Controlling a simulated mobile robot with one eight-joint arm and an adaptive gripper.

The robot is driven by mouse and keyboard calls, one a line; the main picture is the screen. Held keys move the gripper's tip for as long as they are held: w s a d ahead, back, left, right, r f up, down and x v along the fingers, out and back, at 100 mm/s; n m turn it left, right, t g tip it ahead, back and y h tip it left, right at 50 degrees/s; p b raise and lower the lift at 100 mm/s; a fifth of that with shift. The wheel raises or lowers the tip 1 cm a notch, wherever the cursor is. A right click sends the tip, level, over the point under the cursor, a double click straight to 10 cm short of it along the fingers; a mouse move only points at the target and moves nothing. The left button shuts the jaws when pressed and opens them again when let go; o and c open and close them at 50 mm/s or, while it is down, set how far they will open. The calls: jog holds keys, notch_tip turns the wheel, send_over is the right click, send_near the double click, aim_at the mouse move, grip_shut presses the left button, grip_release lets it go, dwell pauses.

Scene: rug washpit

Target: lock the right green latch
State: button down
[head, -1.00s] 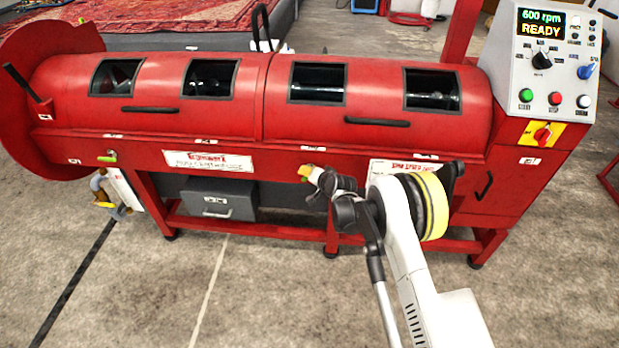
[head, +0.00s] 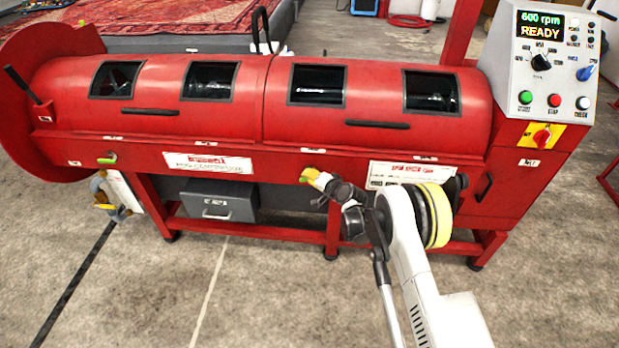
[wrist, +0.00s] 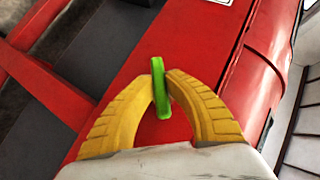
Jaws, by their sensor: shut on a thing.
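The right green latch (wrist: 160,88) shows in the wrist view as a short green handle standing off the red front of the machine. My gripper (wrist: 160,82) has its two yellow fingers closed around this handle, one on each side, and the handle's tip stands out past them. In the head view my gripper (head: 310,174) is at the middle of the machine's front rail, and the latch is mostly hidden by the fingers. The left green latch (head: 107,159) sits on the same front rail at the far left.
The red centrifuge (head: 230,140) has two lids with dark windows and black handles (head: 377,124). A control panel (head: 548,70) at the right reads "600 rpm READY". A grey box (head: 218,205) stands beneath. The concrete floor in front is clear.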

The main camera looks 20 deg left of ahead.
jog(key=c, duration=1.4)
grip_release()
jog(key=shift+d, duration=0.1)
jog(key=v, duration=1.1)
jog(key=shift+s+d+r, duration=0.2)
jog(key=shift+s+d, duration=0.05)
jog(key=shift+s, duration=0.05)
